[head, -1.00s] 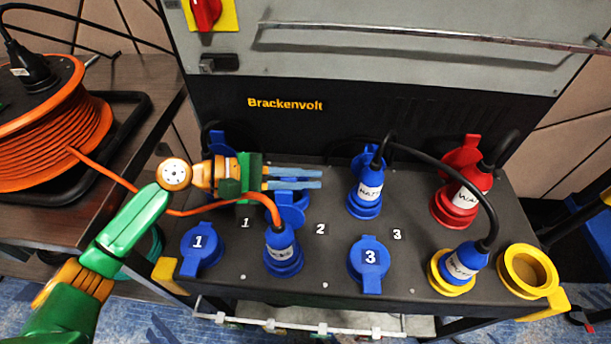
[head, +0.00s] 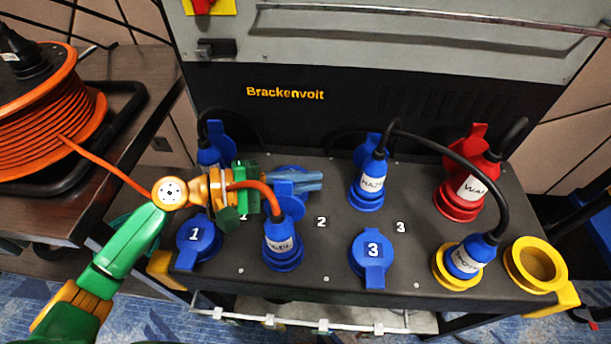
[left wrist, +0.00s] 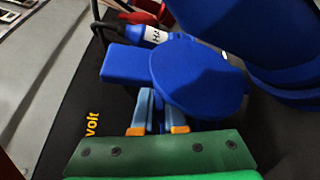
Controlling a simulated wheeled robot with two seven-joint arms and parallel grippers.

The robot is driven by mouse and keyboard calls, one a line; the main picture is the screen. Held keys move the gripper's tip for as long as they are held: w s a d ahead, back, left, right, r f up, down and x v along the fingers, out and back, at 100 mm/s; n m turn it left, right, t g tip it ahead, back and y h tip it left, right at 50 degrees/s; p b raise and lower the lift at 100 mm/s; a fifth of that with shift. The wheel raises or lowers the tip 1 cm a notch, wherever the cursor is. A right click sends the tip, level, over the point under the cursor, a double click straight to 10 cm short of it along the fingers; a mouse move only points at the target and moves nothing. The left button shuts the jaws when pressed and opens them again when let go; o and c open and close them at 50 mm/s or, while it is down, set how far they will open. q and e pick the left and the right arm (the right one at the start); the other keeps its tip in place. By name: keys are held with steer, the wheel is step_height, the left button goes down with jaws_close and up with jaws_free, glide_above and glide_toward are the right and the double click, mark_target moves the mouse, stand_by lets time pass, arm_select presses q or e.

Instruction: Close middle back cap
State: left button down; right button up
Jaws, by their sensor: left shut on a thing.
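The middle back cap (head: 290,190) is blue and sits in the back row, behind the blue plug with the orange cable. In the left wrist view its round disc and flat tab (left wrist: 127,64) stand in front of my fingers. My left gripper (head: 308,181) reaches in from the left, its light-blue fingers pointing right. In the left wrist view the gripper (left wrist: 158,115) is shut on a blue part of the cap, between the fingertips. The exact contact is partly hidden by the disc. My right gripper is out of view.
The orange-cable plug (head: 282,248) stands just in front, its cable crossing my left gripper. A blue plug (head: 369,185) stands to the right, a red plug (head: 464,190) beyond it. Closed caps 1 (head: 196,246) and 3 (head: 373,268) lie in the front row. The panel around numeral 2 is clear.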

arm_select(q)
steer(key=shift+s+f+m, duration=0.25)
steer(key=shift+f+m, duration=0.05)
steer(key=shift+f, duration=0.2)
steer(key=shift+s+f, duration=0.2)
steer(key=shift+f, duration=0.15)
steer(key=shift+s+f, duration=0.1)
steer(key=shift+f, duration=0.15)
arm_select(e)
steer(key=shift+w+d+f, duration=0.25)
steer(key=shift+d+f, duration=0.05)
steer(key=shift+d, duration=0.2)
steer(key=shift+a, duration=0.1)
arm_select(q)
steer(key=c, duration=1)
jaws_free()
steer(key=shift+o, duration=0.2)
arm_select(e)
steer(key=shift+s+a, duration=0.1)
